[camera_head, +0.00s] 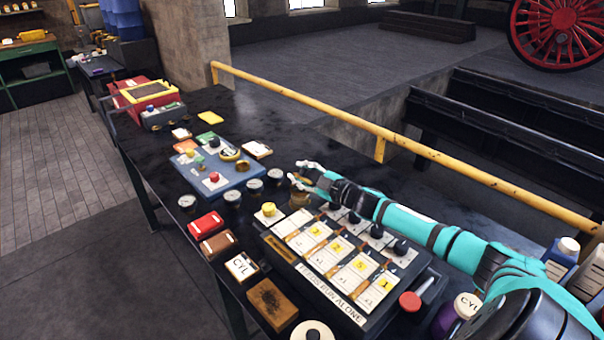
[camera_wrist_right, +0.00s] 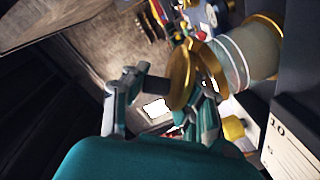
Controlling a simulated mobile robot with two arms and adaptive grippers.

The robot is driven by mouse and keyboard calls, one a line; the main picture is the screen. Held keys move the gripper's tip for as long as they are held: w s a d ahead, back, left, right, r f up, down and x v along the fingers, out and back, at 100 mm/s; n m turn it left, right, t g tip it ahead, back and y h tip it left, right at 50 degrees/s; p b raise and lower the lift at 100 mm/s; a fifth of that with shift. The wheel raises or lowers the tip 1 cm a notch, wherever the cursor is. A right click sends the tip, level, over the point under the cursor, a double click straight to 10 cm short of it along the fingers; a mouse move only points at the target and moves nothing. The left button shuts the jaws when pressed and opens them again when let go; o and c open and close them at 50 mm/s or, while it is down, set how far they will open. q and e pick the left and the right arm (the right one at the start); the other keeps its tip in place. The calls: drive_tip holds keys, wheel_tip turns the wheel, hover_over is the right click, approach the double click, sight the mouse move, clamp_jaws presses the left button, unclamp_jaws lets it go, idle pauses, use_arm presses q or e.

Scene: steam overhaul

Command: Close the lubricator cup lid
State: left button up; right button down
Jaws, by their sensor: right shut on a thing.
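The lubricator cup (camera_wrist_right: 252,52) has a clear glass body with pale rings and brass ends; it lies sideways in the tilted right wrist view. Its brass lid (camera_wrist_right: 183,76) is a round disc beside the brass rim, and I cannot tell the exact gap. My right gripper (camera_wrist_right: 160,98) has its fingers on either side of the lid and is shut on it. In the head view my right gripper (camera_head: 302,172) is at the cup's brass part (camera_head: 299,196), behind the numbered panel; fingers and arm partly hide the cup. My left gripper is out of view.
The panel (camera_head: 338,262) with black knobs and number cards lies just in front. A blue board (camera_head: 218,172) with gauges and several small boxes stands to the left. A yellow rail (camera_head: 300,98) runs behind the bench. Bottles (camera_head: 466,304) stand at the right.

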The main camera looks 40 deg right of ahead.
drive_tip(key=shift+a+f, duration=0.1)
drive_tip(key=shift+f, duration=0.1)
idle(0.4)
drive_tip(key=c, duration=1.1)
unclamp_jaws()
drive_tip(key=shift+r, duration=0.1)
drive_tip(key=shift+s, duration=0.1)
drive_tip(key=s, duration=0.3)
drive_tip(key=s+d, duration=0.1)
drive_tip(key=s, duration=0.2)
drive_tip(key=s+d, duration=0.1)
drive_tip(key=s, duration=0.3)
drive_tip(key=shift+s+r, duration=0.1)
drive_tip(key=shift+r, duration=0.2)
drive_tip(key=shift+s+d+r, duration=0.1)
drive_tip(key=shift+s+r, duration=0.05)
drive_tip(key=shift+s, duration=0.6)
